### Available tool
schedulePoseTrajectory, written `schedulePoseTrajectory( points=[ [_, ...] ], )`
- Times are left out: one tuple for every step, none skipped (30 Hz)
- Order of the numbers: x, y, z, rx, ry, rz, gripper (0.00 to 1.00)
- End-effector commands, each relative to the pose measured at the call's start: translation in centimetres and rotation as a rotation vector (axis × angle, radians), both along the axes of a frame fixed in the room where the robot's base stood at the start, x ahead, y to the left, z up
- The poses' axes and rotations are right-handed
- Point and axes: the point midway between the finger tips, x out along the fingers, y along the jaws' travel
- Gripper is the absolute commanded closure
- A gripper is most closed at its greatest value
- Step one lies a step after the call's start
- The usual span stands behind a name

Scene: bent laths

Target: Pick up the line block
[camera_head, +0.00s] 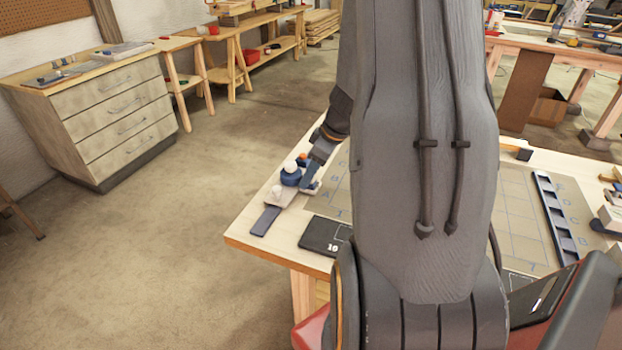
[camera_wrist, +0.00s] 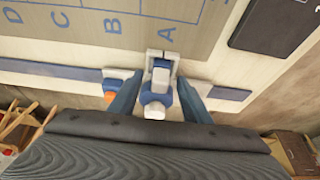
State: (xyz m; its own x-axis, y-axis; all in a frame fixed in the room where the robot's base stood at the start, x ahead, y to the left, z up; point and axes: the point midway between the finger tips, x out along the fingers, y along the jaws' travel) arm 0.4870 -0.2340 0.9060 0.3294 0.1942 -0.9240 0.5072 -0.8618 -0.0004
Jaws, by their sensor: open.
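My gripper (camera_wrist: 160,76) is open in the wrist view, one blue finger on each side of a small blue and white piece (camera_wrist: 154,98) with a white knob. This piece is most likely the line block, but its name cannot be read. It stands between the fingers, with a gap visible at least on the right. A pale bracket-like part lies just beyond it. In the head view my gripper (camera_head: 312,178) is low over the table's left edge, and the blue piece with its white top (camera_head: 290,174) shows beside it. My arm hides much of the table there.
A blue strip (camera_wrist: 232,93) runs along the table edge. A lettered grid mat (camera_wrist: 100,35) and a dark plate (camera_wrist: 275,25) lie beyond. In the head view, a slotted dark rack (camera_head: 556,218) stands right.

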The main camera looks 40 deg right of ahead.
Motion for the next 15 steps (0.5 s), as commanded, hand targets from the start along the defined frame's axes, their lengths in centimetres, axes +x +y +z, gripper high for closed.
schedulePoseTrajectory(
  points=[
    [0.05,0.08,-0.26,0.000,0.001,0.000,0.56],
    [0.08,0.10,-0.34,0.001,0.000,0.000,0.56],
    [0.12,0.10,-0.40,0.000,0.000,0.000,0.56],
    [0.14,0.09,-0.42,0.000,0.000,0.000,0.56],
    [0.14,0.08,-0.43,0.000,0.000,0.000,0.56],
    [0.15,0.09,-0.42,0.000,0.000,0.000,0.56],
    [0.14,0.08,-0.42,0.000,0.000,0.000,0.56],
    [0.14,0.08,-0.42,0.000,0.000,0.000,0.56],
    [0.14,0.08,-0.41,0.000,0.000,0.000,0.56],
    [0.14,0.08,-0.41,0.000,0.000,0.000,0.61],
    [0.14,0.08,-0.41,0.000,0.000,0.000,0.66],
    [0.13,0.08,-0.40,0.000,0.000,0.000,0.73],
    [0.13,0.08,-0.40,0.000,0.000,0.000,0.78],
    [0.13,0.08,-0.40,0.000,0.000,0.000,0.83],
    [0.13,0.08,-0.40,0.000,0.000,0.000,0.90]
  ],
)
